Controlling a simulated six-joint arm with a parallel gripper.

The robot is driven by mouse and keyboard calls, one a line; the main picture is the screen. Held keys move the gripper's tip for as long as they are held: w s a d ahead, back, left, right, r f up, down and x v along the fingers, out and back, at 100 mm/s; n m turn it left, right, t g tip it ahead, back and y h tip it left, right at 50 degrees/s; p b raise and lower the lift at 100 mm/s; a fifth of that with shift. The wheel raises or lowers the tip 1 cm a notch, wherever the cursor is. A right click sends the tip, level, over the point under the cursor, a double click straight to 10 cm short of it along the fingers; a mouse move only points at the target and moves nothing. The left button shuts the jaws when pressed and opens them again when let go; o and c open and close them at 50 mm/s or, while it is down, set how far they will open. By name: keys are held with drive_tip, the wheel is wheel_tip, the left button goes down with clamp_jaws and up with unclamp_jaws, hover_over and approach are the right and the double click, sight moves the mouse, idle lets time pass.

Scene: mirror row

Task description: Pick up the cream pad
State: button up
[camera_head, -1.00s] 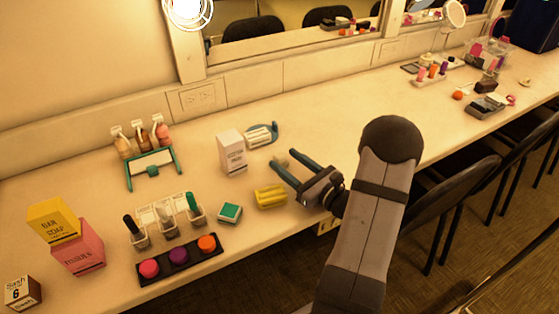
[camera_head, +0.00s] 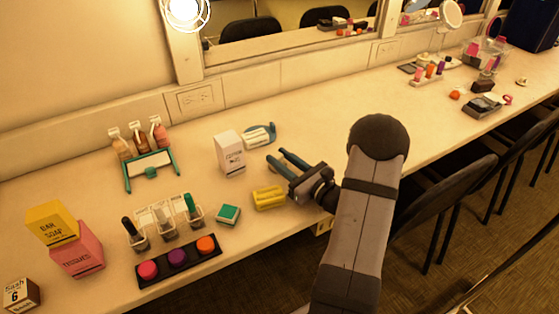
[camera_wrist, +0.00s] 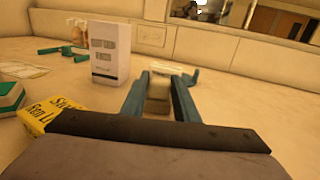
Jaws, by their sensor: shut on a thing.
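The cream pad (camera_wrist: 158,104) is a small pale block between the two teal fingers of my gripper (camera_wrist: 160,84) in the wrist view. My gripper (camera_head: 279,158) is shut on it, low over the table. In the head view the fingers mostly hide the pad. I cannot tell whether the pad still touches the table.
A white carton (camera_head: 230,153) stands left of my fingers, with a teal-handled item (camera_head: 260,134) behind. A yellow block (camera_head: 269,198) lies close in front, and a green-topped box (camera_head: 228,214) is further left.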

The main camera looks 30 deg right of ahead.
drive_tip(key=shift+r, duration=0.15)
wheel_tip(320, 180, up, 10)
drive_tip(key=shift+p, duration=0.35)
idle(0.3)
